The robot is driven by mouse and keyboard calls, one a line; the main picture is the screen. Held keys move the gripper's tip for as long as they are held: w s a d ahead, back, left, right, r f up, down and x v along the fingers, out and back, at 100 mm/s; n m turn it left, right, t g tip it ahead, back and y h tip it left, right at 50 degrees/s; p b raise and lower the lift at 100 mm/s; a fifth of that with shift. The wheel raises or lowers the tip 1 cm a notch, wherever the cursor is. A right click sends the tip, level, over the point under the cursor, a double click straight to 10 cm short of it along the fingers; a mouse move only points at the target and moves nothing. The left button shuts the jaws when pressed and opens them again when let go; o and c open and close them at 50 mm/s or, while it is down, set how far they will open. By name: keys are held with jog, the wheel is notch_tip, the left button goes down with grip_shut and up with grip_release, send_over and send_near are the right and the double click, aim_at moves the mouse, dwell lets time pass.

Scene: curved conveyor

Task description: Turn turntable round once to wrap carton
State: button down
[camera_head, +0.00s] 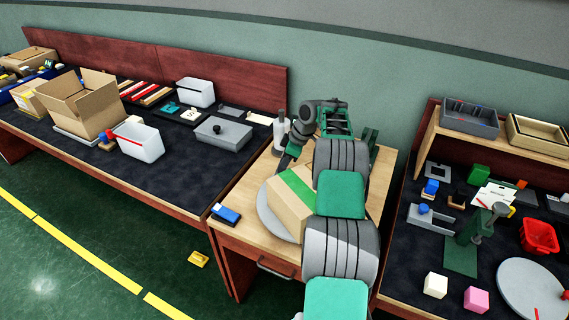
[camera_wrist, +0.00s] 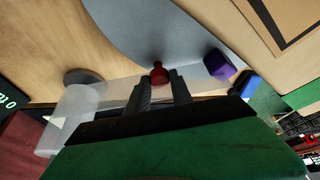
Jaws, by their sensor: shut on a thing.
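The grey round turntable (camera_head: 268,215) lies on the wooden bench top and also fills the upper middle of the wrist view (camera_wrist: 150,30). The cardboard carton (camera_head: 284,213) with a green band on top stands on it, partly hidden by my arm. A red knob (camera_wrist: 157,69) sits at the turntable's rim. My gripper (camera_wrist: 160,88) is shut on the red knob, one finger each side. A clear film strip (camera_wrist: 125,88) runs from a pale roll (camera_wrist: 75,115) behind the fingers towards a purple block (camera_wrist: 220,64). Whether the film touches the carton is unclear.
A pale upright post (camera_head: 280,130) stands at the bench's back left. A blue device (camera_head: 225,213) lies at the front left edge. A dark table with boxes (camera_head: 85,100) is on the left. Another crowded table (camera_head: 460,262) is close on the right.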

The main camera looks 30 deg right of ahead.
jog(key=shift+s+f, duration=0.1)
dwell(0.3)
jog(key=c, duration=1.2)
grip_release()
jog(key=shift+o, duration=0.2)
jog(key=p+v, duration=0.1)
jog(key=v, duration=0.7)
jog(key=shift+a, duration=0.15)
